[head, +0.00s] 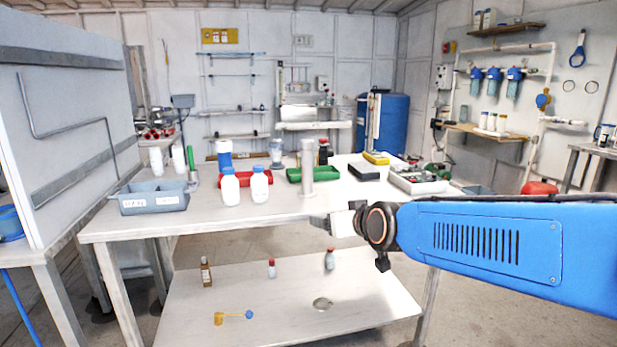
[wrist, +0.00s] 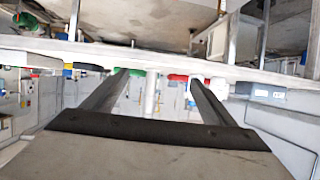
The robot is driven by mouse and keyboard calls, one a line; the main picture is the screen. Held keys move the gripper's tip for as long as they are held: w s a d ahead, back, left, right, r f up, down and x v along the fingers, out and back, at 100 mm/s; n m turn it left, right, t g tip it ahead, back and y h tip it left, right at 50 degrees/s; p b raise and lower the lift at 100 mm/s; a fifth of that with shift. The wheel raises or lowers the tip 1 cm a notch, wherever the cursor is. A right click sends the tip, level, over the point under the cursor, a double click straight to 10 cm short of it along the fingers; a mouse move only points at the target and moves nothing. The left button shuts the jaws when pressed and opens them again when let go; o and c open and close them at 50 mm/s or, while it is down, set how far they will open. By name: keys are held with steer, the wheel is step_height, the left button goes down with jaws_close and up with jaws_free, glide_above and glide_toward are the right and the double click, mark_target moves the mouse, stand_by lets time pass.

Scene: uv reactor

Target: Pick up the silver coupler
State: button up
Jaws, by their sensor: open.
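On the lower shelf are a brown bottle (head: 206,272), two small bottles and a yellow scoop-like item (head: 231,317). The tabletop overhangs the shelf.

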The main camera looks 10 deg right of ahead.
mark_target(309, 163)
steer(key=w+r+t, duration=0.1)
steer(key=w+r, duration=0.1)
steer(key=w, duration=0.5)
steer(key=w+r+t, duration=0.2)
steer(key=w+r, duration=0.1)
steer(key=w, duration=0.4)
steer(key=w+a+r+t+h, duration=0.1)
steer(key=w+r, duration=0.1)
steer(key=w, duration=0.5)
steer(key=shift+w+r+m+t, duration=0.25)
steer(key=shift+w+m+t, duration=0.05)
steer(key=shift+w+m, duration=0.1)
steer(key=shift+w+f, duration=0.15)
steer(key=shift+w, duration=1.25)
steer(key=shift+w+f, duration=0.1)
steer(key=shift+w, duration=1.25)
steer(key=shift+c, duration=0.6)
steer(key=c, duration=1.3)
